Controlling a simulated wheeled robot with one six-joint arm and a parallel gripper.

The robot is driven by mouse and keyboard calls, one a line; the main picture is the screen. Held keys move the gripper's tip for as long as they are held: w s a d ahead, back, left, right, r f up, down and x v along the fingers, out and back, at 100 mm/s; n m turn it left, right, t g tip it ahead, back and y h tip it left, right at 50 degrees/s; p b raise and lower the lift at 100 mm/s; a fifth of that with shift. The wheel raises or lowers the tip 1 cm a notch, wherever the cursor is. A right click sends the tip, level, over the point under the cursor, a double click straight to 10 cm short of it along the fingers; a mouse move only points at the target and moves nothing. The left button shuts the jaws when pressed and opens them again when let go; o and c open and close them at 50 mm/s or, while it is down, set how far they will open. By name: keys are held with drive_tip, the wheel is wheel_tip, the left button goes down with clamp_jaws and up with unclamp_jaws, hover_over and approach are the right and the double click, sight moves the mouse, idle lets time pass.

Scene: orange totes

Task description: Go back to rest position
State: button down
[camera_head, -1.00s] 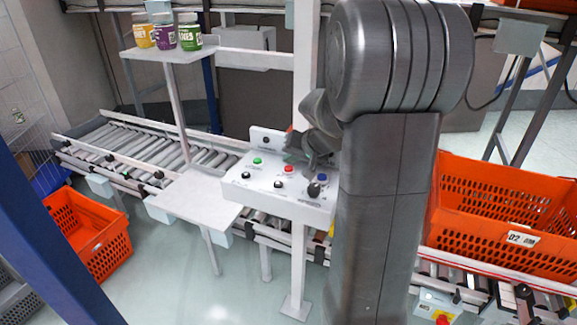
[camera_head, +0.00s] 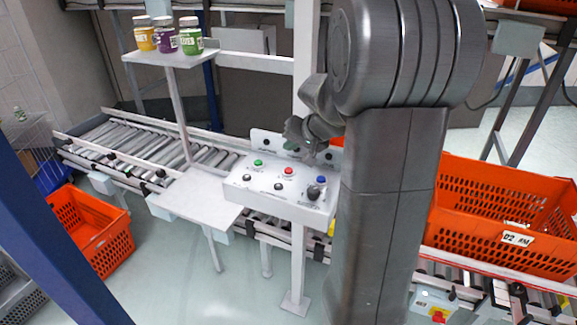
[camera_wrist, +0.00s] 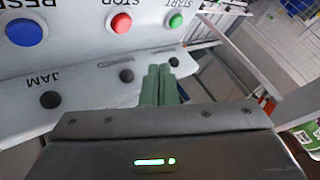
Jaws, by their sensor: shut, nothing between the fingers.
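My gripper (camera_wrist: 160,84) shows in the wrist view with its two green fingers shut together and nothing between them. It is in front of the white control panel (camera_wrist: 80,70) and looks apart from it. In the head view the panel (camera_head: 240,183) carries a green, a red and a blue button and several black knobs. My gripper (camera_head: 296,132) shows there above the panel's upper edge, partly hidden by my arm. In the wrist view the red STOP button (camera_wrist: 121,22), blue RESET button (camera_wrist: 24,32) and green START button (camera_wrist: 175,20) are visible.
A roller conveyor (camera_head: 130,140) runs behind the panel. Three jars stand on a small shelf (camera_head: 170,56) at upper left. An orange tote (camera_head: 500,215) sits on the right conveyor, another (camera_head: 88,235) at left. A blue post (camera_head: 50,240) crosses the left foreground.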

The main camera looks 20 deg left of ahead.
drive_tip(key=shift+f, duration=0.15)
idle(0.5)
wheel_tip(320, 180, down, 2)
drive_tip(key=shift+f+b, duration=0.1)
drive_tip(key=shift+b, duration=0.75)
drive_tip(key=p, duration=0.2)
drive_tip(key=shift+r+p, duration=0.3)
drive_tip(key=shift+p, duration=0.05)
drive_tip(key=shift+r+p, duration=0.15)
drive_tip(key=shift+p, duration=0.3)
drive_tip(key=shift+r+p, duration=1.6)
drive_tip(key=shift+r, duration=1.1)
drive_tip(key=shift+f, duration=0.1)
wheel_tip(320, 180, down, 6)
drive_tip(key=b, duration=0.4)
drive_tip(key=shift+r, duration=0.2)
drive_tip(key=shift+f+b, duration=0.35)
drive_tip(key=shift+b, duration=0.1)
drive_tip(key=shift+f+b, duration=0.1)
drive_tip(key=shift+b, duration=0.65)
